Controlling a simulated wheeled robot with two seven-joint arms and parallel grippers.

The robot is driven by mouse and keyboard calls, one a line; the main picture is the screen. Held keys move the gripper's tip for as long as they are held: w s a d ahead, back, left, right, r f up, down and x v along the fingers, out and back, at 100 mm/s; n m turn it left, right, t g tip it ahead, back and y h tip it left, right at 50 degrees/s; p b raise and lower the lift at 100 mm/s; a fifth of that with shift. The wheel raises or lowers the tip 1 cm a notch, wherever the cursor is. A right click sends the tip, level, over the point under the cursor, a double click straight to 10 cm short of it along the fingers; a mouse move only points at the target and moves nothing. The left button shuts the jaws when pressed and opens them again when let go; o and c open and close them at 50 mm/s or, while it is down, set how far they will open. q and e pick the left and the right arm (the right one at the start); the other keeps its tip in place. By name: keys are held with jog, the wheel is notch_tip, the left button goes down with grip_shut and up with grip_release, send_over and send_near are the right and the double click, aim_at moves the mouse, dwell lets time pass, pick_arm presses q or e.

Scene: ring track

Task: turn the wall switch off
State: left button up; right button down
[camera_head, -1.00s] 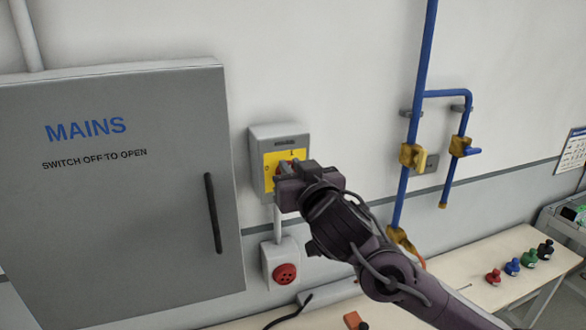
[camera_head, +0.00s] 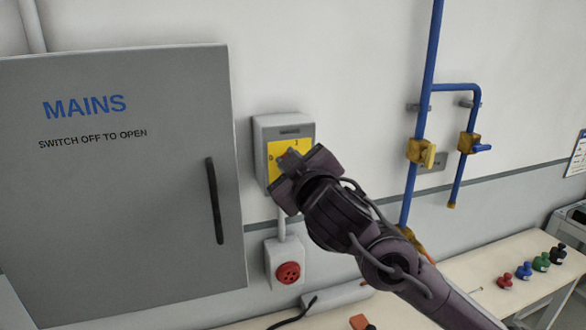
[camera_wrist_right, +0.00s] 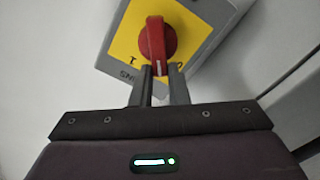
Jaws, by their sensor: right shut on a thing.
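The wall switch is a grey box (camera_head: 300,127) with a yellow plate (camera_head: 273,149) marked I at the upper right and 0 at the left. Its red knob is mostly hidden behind my gripper in the head view. In the right wrist view the red knob (camera_wrist_right: 157,38) shows clearly on the yellow plate, its pointed end between the two marks. My right gripper (camera_head: 292,162) is at the switch, tilted, with its fingers (camera_wrist_right: 158,84) closed on the pointed end of the knob. My left gripper is not in view.
A grey MAINS cabinet (camera_head: 110,200) with a dark handle (camera_head: 214,200) stands shut at the left. A red round socket (camera_head: 288,273) is below the switch. Blue pipes with yellow valves (camera_head: 421,152) run down the wall at right.

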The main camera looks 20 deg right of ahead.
jog(key=n+b, duration=0.1)
jog(key=n, duration=0.2)
jog(key=f+n+b, duration=0.1)
jog(key=n+b, duration=0.1)
jog(key=n, duration=0.2)
jog(key=a+f+n+b, duration=0.1)
jog(key=n, duration=0.2)
jog(key=shift+f+b, duration=0.1)
jog(key=shift+b, duration=0.2)
jog(key=shift+n, duration=0.4)
jog(key=c, duration=1.4)
grip_release()
jog(key=shift+s, duration=0.15)
jog(key=s+p, duration=0.1)
jog(key=s, duration=0.6)
jog(key=shift+s+d, duration=0.15)
jog(key=shift+s, duration=0.15)
